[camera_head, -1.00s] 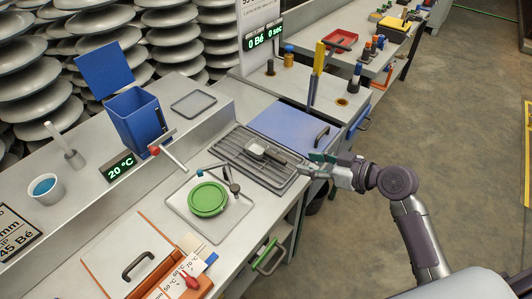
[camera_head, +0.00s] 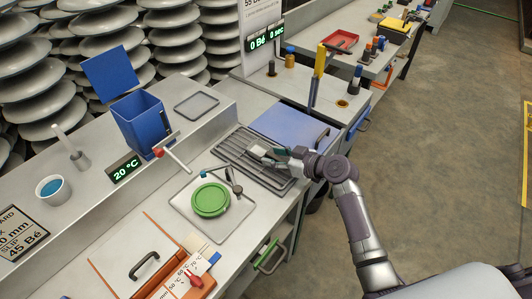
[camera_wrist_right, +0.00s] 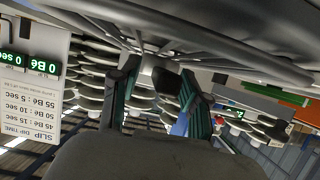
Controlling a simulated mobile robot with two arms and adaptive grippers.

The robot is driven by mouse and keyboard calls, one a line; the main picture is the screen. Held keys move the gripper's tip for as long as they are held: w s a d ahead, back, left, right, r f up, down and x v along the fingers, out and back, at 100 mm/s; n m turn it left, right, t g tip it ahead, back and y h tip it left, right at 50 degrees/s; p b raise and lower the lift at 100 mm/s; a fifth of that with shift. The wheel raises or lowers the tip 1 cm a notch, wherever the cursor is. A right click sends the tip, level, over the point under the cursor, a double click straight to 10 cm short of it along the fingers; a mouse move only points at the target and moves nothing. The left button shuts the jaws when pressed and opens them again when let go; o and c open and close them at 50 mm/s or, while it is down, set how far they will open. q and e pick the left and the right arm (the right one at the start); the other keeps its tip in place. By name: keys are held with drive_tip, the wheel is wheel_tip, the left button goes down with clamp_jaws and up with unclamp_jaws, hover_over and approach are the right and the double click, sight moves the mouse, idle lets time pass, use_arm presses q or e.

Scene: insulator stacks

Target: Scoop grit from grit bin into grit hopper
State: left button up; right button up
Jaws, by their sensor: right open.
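My right gripper (camera_head: 274,156) is open and low over the slatted grey rack (camera_head: 226,150) on the counter. In the right wrist view its two teal-edged fingers (camera_wrist_right: 160,88) stand apart with a dark block between them. A small grey scoop-like tool (camera_head: 257,151) lies on the rack at the fingertips; whether they touch it I cannot tell. A blue open-topped box (camera_head: 139,118) with a raised blue lid and a red-handled crank stands on the upper shelf, possibly the grit hopper. Which container is the grit bin is unclear, and no grit shows. My left gripper is not in view.
A green round lid (camera_head: 210,200) sits on a grey plate in front of the rack. A white cup (camera_head: 52,190) with blue contents stands at left. A handled orange-edged cover (camera_head: 140,262) is at the lower left. A blue panel (camera_head: 287,127) lies behind the rack.

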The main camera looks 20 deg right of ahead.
sight(277, 157)
clamp_jaws()
drive_tip(key=shift+r, duration=0.15)
idle(0.4)
drive_tip(key=r, duration=0.4)
drive_tip(key=shift+s+d+r, duration=0.1)
drive_tip(key=shift+d, duration=0.1)
drive_tip(key=s+d+r+b, duration=0.2)
drive_tip(key=s+d+r, duration=0.3)
drive_tip(key=d, duration=0.5)
drive_tip(key=shift+s+r, duration=0.3)
drive_tip(key=shift+r, duration=0.5)
